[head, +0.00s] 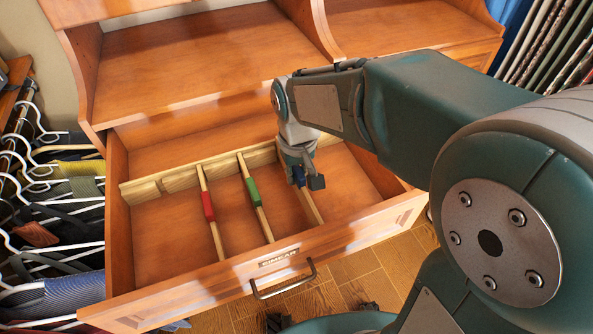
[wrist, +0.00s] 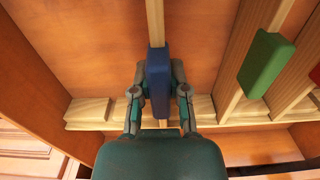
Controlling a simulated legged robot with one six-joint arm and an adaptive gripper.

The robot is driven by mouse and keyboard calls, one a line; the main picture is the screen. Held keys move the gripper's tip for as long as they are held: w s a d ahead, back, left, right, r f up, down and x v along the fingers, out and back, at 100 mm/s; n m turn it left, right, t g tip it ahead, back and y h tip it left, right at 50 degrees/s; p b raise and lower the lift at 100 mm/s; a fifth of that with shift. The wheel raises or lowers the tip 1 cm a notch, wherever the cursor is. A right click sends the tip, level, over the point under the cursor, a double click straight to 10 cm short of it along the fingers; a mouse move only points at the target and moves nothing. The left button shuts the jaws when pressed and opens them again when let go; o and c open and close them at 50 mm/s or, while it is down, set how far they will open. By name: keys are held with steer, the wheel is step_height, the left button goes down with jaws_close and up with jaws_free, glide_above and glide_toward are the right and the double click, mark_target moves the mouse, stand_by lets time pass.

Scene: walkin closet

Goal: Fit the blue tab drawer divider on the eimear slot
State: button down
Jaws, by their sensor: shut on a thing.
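My gripper (head: 308,184) is shut on the blue tab (wrist: 158,82) of a thin wooden divider (wrist: 154,22). In the head view the blue tab (head: 299,175) is mostly hidden by the fingers, and the divider (head: 312,206) runs from under them toward the drawer front. In the wrist view the fingers (wrist: 158,92) press the tab from both sides, close to the notched wooden rail (wrist: 88,112). The divider's rail end is largely hidden by my gripper; I cannot tell whether it is seated in a slot. A nameplate (head: 279,257) is on the drawer front, its lettering hard to read.
The pulled-out drawer holds a red tab divider (head: 208,206) and a green tab divider (head: 252,191), left of my gripper. The rail (head: 150,187) spans the drawer's back. The right drawer floor (head: 350,190) is clear. Hangers with clothes (head: 50,200) stand at left.

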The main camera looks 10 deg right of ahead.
steer(key=shift+f, duration=0.7)
steer(key=c, duration=0.5)
jaws_free()
steer(key=shift+c, duration=0.2)
step_height(320, 180, up, 12)
steer(key=shift+f, duration=0.1)
stand_by(0.4)
